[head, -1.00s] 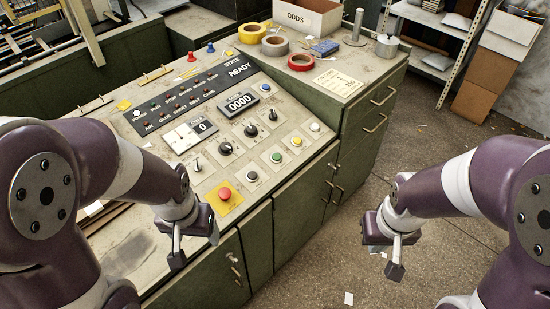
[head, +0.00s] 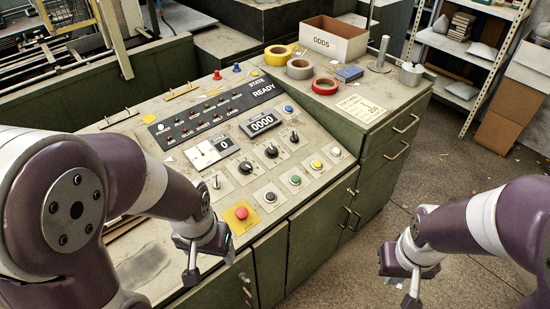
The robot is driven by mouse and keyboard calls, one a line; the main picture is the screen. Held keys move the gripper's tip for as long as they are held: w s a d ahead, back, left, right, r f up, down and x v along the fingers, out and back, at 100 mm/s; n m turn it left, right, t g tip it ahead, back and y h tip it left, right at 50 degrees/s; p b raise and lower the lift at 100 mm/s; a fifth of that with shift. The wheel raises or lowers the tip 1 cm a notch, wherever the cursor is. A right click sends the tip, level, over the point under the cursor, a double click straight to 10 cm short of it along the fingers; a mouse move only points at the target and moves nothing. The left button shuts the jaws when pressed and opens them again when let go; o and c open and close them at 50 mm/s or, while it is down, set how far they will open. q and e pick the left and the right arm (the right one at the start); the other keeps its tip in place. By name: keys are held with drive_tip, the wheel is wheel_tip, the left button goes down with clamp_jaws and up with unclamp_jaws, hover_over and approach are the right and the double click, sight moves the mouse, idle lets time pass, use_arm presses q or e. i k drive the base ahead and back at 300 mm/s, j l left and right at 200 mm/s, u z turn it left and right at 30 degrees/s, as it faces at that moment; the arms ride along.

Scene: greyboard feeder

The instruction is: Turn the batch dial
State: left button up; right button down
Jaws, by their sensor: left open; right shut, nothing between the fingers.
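The control panel (head: 165,185) has several black knobs on pale plates: one in the middle (head: 271,151), one to its left (head: 246,167) and one to its right (head: 294,136). Their small labels cannot be read, so I cannot tell which is the batch dial. My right gripper (head: 411,298) is shut and empty, over the floor, clear of the cabinet.
A red mushroom button (head: 241,213) on a yellow plate sits near the front edge. Small push buttons (head: 295,180) line the panel's right front. Tape rolls (head: 325,86), an ODDS box (head: 333,42) and a metal post (head: 380,55) stand behind. Floor at right is mostly free.

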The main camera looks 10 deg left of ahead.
sight(272, 152)
drive_tip(key=i+z, duration=0.6)
drive_tip(key=z, duration=0.2)
